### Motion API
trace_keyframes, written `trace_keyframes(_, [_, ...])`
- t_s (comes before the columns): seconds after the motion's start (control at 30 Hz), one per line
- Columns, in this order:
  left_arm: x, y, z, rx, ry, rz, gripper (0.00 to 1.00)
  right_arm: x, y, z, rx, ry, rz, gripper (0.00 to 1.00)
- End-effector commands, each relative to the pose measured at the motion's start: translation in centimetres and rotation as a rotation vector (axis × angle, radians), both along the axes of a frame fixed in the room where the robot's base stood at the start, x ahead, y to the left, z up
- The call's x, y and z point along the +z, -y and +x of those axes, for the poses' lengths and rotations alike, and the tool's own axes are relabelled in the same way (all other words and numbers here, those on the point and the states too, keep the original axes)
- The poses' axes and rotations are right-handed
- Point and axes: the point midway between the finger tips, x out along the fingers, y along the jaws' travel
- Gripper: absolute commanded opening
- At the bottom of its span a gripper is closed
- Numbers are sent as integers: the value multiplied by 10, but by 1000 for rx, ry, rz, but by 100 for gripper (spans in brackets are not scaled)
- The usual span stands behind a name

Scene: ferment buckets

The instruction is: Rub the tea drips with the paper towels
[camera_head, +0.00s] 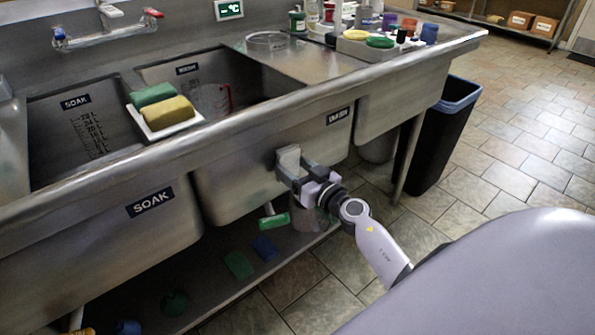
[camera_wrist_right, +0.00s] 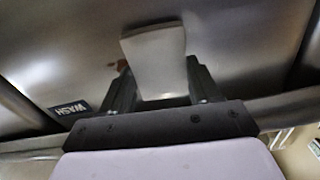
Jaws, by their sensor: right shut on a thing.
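My right gripper (camera_head: 293,170) is shut on a folded white pad of paper towels (camera_head: 288,158), held against or very near the front wall of the steel sink. In the right wrist view the paper towels (camera_wrist_right: 155,55) stick out past the two fingers (camera_wrist_right: 158,85), facing the metal. A small reddish-brown patch (camera_wrist_right: 121,65) shows on the metal just left of the towels; it may be a tea drip. Drips are not clearly visible in the head view, and the towels hide the metal behind them. My left gripper is not in view.
The sink's front rim (camera_head: 240,122) runs above the gripper. A caddy (camera_head: 170,128) with green and yellow sponges sits on the basin divider. A lower shelf (camera_head: 215,292) holds several items. A black bin (camera_head: 440,140) stands right; tiled floor beyond is open.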

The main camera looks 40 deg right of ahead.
Motion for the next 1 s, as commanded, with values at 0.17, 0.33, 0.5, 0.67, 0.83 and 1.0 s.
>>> trace_keyframes(0.17, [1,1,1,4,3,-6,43,0,0,0,0,0,-1,38])
trace_keyframes(0.33, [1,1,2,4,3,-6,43,0,0,0,0,0,-1,38])
trace_keyframes(0.5, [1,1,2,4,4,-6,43,0,0,1,0,0,0,38])
trace_keyframes(0.67, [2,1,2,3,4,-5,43,0,0,5,0,-1,-1,38])
trace_keyframes(0.83, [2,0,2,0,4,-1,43,0,-1,8,0,0,-1,38])
trace_keyframes(1.0, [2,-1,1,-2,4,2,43,0,-1,11,0,0,1,38])
